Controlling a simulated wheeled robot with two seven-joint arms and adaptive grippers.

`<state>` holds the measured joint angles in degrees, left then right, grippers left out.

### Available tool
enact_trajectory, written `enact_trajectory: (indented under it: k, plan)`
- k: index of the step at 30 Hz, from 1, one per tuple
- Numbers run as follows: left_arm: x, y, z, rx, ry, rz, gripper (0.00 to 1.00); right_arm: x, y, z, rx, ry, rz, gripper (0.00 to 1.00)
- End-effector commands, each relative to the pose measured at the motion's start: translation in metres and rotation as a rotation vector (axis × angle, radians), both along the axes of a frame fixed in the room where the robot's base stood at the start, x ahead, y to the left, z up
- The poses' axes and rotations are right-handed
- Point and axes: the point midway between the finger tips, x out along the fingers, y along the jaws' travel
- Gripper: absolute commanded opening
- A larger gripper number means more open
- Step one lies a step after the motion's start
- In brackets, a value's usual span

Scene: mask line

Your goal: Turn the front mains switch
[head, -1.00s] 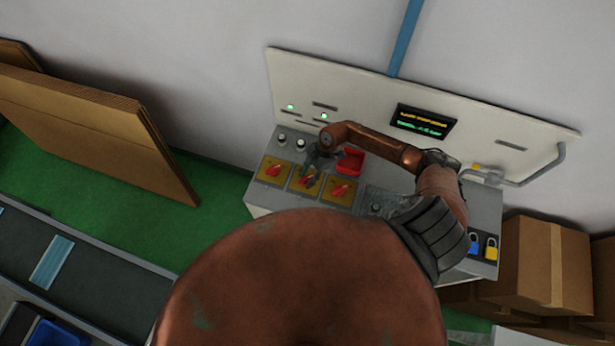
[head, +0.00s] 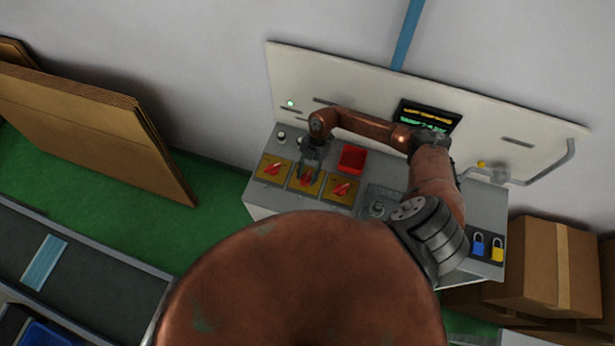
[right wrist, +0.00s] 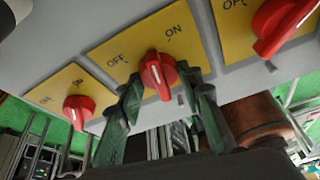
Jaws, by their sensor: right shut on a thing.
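Three red rotary switches on yellow plates sit in a row on the grey top of a control cabinet: a left switch (head: 272,168), a middle switch (head: 305,179) and a right switch (head: 341,189). My right gripper (head: 311,168) reaches down over the middle one. In the right wrist view, its green fingers (right wrist: 160,80) are shut on the middle switch's red handle (right wrist: 156,66), one on each side. OFF and ON are printed on its plate; its exact setting is hard to tell. My left gripper is not in view.
A red open box (head: 352,157) sits just behind the switches. The back panel (head: 530,125) carries a display (head: 430,115) and a green light (head: 291,103). Blue and yellow padlocks (head: 478,244) hang at the right. Cardboard boxes (head: 545,265) stand beside the cabinet.

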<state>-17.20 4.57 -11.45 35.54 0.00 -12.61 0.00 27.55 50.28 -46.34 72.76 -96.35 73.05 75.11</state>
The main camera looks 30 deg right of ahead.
Motion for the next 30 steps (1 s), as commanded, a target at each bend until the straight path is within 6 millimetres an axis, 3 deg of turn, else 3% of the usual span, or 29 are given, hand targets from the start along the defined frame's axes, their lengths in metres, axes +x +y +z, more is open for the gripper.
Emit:
enact_trajectory:
  k: [18,30]
  plan:
    - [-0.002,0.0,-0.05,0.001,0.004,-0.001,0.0,0.006,0.002,-0.002,-0.003,-0.007,0.586,0.09]
    - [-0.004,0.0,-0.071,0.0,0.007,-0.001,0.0,0.005,0.003,-0.001,-0.002,-0.005,0.891,0.09]
